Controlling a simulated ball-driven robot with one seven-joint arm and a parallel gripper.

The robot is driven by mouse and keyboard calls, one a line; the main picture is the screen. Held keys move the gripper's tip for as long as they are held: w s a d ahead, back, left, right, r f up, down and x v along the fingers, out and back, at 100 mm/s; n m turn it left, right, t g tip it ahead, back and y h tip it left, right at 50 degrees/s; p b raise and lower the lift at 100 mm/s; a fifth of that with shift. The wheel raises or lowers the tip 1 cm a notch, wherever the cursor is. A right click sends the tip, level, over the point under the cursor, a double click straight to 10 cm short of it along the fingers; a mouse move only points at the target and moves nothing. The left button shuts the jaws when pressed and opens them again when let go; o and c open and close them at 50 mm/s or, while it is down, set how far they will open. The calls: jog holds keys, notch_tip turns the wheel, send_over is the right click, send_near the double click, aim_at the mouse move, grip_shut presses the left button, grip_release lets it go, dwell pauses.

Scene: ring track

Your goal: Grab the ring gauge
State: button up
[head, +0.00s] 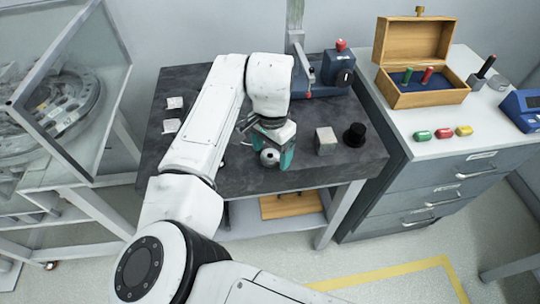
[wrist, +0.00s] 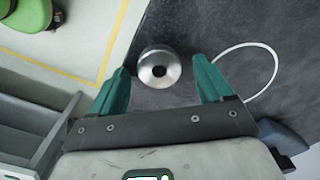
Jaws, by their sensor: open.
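The ring gauge (head: 269,157) appears to be the round silver metal piece with a dark central hole, on the dark worktop (head: 225,178) near its front edge. In the wrist view the ring gauge (wrist: 158,66) lies between the tips of my teal fingers. My gripper (wrist: 160,78) is open, with a finger on each side and a visible gap between each finger and the metal. In the head view my gripper (head: 271,161) points down at the front of the worktop, and its fingers partly flank the ring. Its height above the worktop is hard to tell.
A grey block (head: 325,140) and a black flanged cylinder (head: 355,135) stand to the right. A blue instrument (head: 338,70) stands at the back. A thin white cable (wrist: 277,66) curves beside my right finger. Two pale blocks (head: 172,126) lie left. A drawer cabinet (head: 440,185) adjoins right.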

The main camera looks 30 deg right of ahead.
jog(key=c, duration=1.3)
jog(key=shift+o, duration=0.2)
